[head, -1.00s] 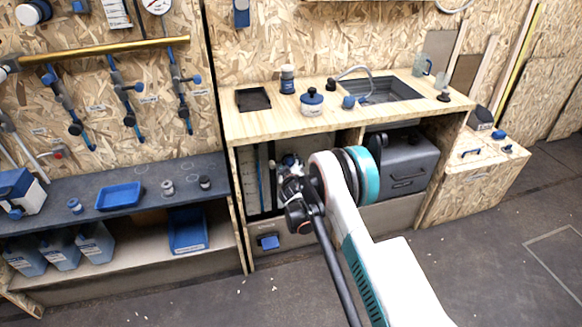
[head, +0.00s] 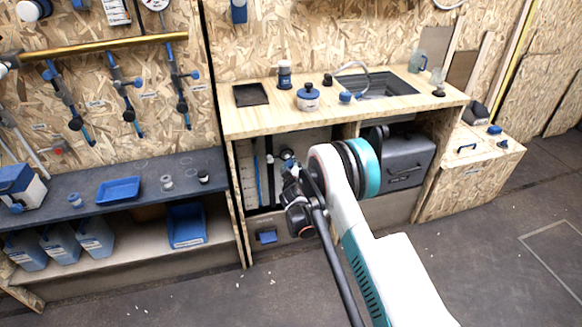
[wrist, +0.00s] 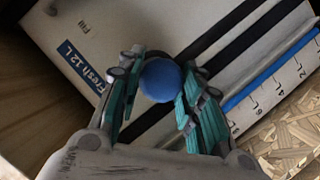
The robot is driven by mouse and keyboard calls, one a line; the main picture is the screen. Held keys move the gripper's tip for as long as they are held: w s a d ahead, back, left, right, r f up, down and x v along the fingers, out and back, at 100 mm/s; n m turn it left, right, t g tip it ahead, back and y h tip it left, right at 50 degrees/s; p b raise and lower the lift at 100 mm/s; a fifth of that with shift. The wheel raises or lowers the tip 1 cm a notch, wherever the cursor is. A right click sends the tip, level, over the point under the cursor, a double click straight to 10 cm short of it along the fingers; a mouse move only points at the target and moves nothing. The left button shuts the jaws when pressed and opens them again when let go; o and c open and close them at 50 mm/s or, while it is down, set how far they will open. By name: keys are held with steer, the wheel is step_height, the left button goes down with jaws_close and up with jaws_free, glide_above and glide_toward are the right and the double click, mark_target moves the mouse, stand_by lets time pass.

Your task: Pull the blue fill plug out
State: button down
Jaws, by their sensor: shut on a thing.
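The blue fill plug (wrist: 159,80) shows as a round blue knob between my fingers in the wrist view. My gripper (wrist: 161,68) is shut on it, with teal-sided fingers on both sides. Behind it is the pale face of the fresh-water tank (wrist: 125,30), marked "Fresh 12 L" and "Fill". A dark round spot shows near the word "Fill". I cannot tell whether the plug still touches the tank. In the head view my gripper (head: 289,166) is inside the left bay of the wooden cabinet, and my arm hides part of it.
The wooden counter (head: 240,122) with a sink (head: 385,86) and jars is above my gripper. A grey box (head: 405,160) fills the right bay. A cabinet divider stands behind my wrist. A dark shelf (head: 60,226) with bottles and trays is at left. Floor in front is open.

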steer(key=c, duration=1.1)
jaws_free()
steer(key=shift+s, duration=0.1)
steer(key=shift+s, duration=0.1)
steer(key=v, duration=0.7)
steer(key=shift+s, duration=0.15)
steer(key=shift+r, duration=0.1)
steer(key=s+d+r+m+g+h, duration=0.1)
steer(key=s+d+r, duration=0.1)
steer(key=d+r, duration=0.35)
steer(key=s+d+r+m+g, duration=0.1)
steer(key=s+d+r+m, duration=0.1)
steer(key=r, duration=0.7)
steer(key=s+d+r+m+g+h, duration=0.15)
steer(key=d+r, duration=0.25)
steer(key=r, duration=0.4)
steer(key=s+d+r+m, duration=0.1)
steer(key=s+d+r, duration=0.25)
steer(key=s, duration=0.35)
steer(key=s+d+r+m, duration=0.1)
steer(key=s+d+r, duration=0.2)
steer(key=s+r, duration=0.25)
steer(key=s+d+m+g+y, duration=0.1)
steer(key=s+d+g, duration=0.1)
steer(key=s, duration=1.2)
steer(key=s+d+m+g, duration=0.1)
steer(key=s+d+g, duration=0.1)
steer(key=s, duration=1.2)
steer(key=shift+s+f+y, duration=0.35)
steer(key=shift+f, duration=0.05)
